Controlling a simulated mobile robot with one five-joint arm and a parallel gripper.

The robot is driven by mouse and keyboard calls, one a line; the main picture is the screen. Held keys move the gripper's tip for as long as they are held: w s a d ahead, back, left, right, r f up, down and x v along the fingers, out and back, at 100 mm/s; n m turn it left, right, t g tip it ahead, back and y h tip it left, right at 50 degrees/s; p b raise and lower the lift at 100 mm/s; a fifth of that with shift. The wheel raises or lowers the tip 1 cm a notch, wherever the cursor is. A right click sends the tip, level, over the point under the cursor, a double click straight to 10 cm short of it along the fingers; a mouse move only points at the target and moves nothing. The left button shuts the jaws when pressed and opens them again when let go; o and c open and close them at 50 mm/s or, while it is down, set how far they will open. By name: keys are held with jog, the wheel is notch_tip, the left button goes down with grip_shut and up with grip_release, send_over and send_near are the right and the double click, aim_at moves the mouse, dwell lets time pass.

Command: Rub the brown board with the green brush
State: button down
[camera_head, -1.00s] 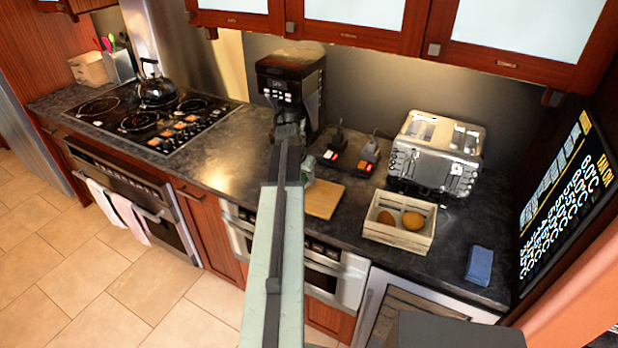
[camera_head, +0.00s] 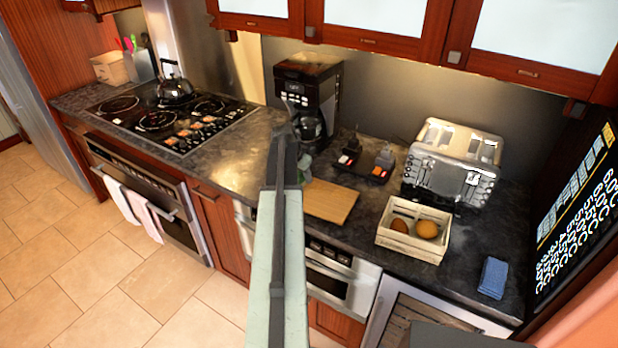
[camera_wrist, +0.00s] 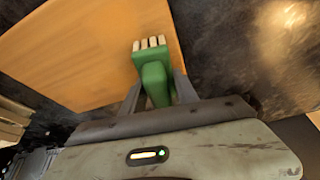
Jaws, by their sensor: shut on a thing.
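The brown board (camera_head: 332,203) lies flat on the dark counter, just right of my arm in the head view. In the wrist view the board (camera_wrist: 80,50) fills the upper left. The green brush (camera_wrist: 153,78) has pale bristles at its far end and shows between my fingers. My gripper (camera_wrist: 158,90) is shut on it. In the wrist view the bristles overlap the board near its right edge; I cannot tell whether they touch it. In the head view my arm mostly hides the gripper, and a bit of green brush (camera_head: 304,165) shows beside it.
A wooden crate (camera_head: 411,247) with brown round items stands right of the board. A coffee maker (camera_head: 308,90), a dark tray with small items (camera_head: 362,168) and a toaster (camera_head: 452,165) stand behind. A blue cloth (camera_head: 493,278) lies far right. Bare counter (camera_head: 235,160) lies left.

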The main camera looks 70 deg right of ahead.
notch_tip(320, 180, up, 6)
jog(key=p, duration=0.6)
jog(key=shift+r, duration=0.1)
notch_tip(320, 180, up, 3)
jog(key=p, duration=0.3)
jog(key=shift+r, duration=0.1)
jog(key=shift+f, duration=0.2)
